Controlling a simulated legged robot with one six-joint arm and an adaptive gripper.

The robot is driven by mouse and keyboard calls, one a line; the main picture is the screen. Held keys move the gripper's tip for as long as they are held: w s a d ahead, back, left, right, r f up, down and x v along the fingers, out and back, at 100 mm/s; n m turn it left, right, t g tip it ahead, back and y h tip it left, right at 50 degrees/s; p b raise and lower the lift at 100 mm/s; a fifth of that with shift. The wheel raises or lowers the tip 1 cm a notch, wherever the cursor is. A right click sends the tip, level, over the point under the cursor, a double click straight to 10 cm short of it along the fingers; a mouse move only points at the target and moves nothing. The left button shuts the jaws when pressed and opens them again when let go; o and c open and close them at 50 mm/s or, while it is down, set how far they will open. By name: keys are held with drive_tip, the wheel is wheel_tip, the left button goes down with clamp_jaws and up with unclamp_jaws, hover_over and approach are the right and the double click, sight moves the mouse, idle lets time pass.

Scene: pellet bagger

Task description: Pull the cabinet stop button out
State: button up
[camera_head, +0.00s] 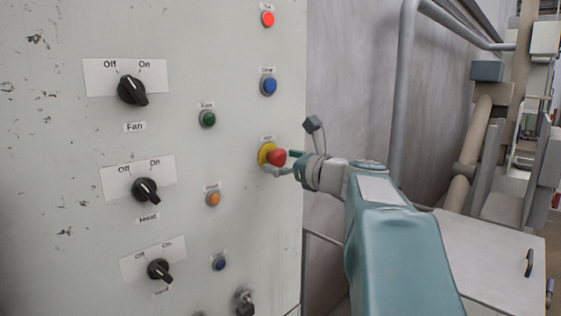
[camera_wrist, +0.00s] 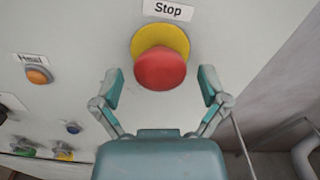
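The stop button has a red mushroom head (camera_head: 278,157) on a yellow collar (camera_head: 265,152) and sits on the grey cabinet front near its right edge. In the wrist view the red head (camera_wrist: 160,71) is at upper centre, under a "Stop" label (camera_wrist: 168,10). My gripper (camera_wrist: 160,88) is open, with one finger on each side of the red head and visible gaps between them and it. In the head view my gripper (camera_head: 283,163) reaches the button from the right. Whether the button is pushed in or out I cannot tell.
The cabinet also carries a green button (camera_head: 207,118), a blue button (camera_head: 268,85), an orange button (camera_head: 213,198) and a red lamp (camera_head: 267,19). Black rotary knobs (camera_head: 146,190) are at left, and a key switch (camera_head: 244,303) is below. Pipes (camera_head: 402,90) stand behind at right.

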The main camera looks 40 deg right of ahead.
drive_tip(key=shift+s, duration=0.1)
drive_tip(key=s, duration=1.1)
drive_tip(key=shift+s+d, duration=0.4)
drive_tip(key=shift+d, duration=0.05)
